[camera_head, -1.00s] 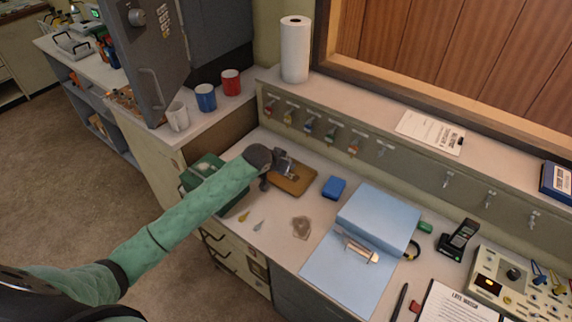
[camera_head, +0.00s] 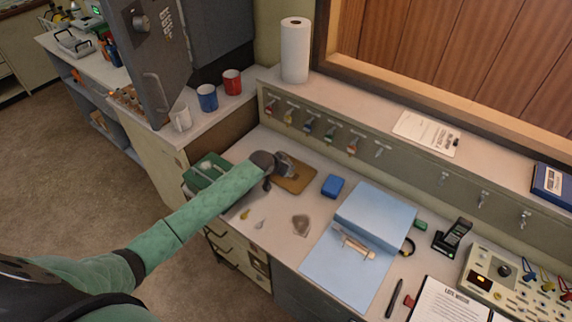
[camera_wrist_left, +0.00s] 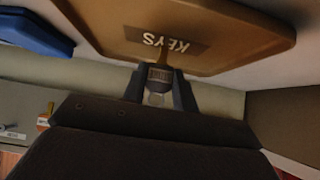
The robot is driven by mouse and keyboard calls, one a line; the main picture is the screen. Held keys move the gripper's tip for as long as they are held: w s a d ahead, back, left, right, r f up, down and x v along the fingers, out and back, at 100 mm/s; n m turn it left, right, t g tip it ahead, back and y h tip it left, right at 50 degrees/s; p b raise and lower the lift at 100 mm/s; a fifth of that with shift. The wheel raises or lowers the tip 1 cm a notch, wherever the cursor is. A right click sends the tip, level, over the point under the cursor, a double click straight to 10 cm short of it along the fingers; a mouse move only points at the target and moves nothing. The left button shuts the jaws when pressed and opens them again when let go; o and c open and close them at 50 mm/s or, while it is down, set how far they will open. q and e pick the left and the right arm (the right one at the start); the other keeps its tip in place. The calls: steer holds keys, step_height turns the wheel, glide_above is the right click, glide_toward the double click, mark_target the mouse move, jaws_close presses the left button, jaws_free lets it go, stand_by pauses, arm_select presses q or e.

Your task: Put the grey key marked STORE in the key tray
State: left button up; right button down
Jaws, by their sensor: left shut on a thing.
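The brown key tray (camera_head: 297,182) lies on the desk against the back panel. In the left wrist view the tray (camera_wrist_left: 235,30) fills the top and shows the word KEYS upside down. My left gripper (camera_head: 284,165) is at the tray's left rear part in the head view. In the wrist view my left gripper (camera_wrist_left: 160,80) is shut on a small key (camera_wrist_left: 160,75) with a pale tag, close to the tray's edge. The tag's marking is too small to read, and I cannot tell whether the key touches the tray. My right gripper is not in view.
A green box (camera_head: 205,172) stands left of the tray, partly behind my arm. A blue block (camera_head: 332,186) lies to its right. Several tagged keys hang on the back panel (camera_head: 410,165). Two small items (camera_head: 259,224) and a beige piece (camera_head: 301,225) lie in front.

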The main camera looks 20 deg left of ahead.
arm_select(q)
steer(key=o, duration=0.9)
steer(key=shift+f, duration=0.15)
steer(key=shift+s+a+r, duration=0.25)
steer(key=shift+s+r, duration=0.15)
steer(key=b+v, duration=0.2)
steer(key=v, duration=0.2)
steer(key=shift+s+r, duration=0.2)
steer(key=shift+b+v, duration=0.85)
steer(key=shift+v, duration=2.4)
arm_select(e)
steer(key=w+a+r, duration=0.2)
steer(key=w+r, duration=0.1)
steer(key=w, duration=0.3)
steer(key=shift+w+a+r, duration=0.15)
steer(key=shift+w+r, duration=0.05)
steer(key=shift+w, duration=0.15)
arm_select(q)
steer(key=shift+w+r, duration=0.1)
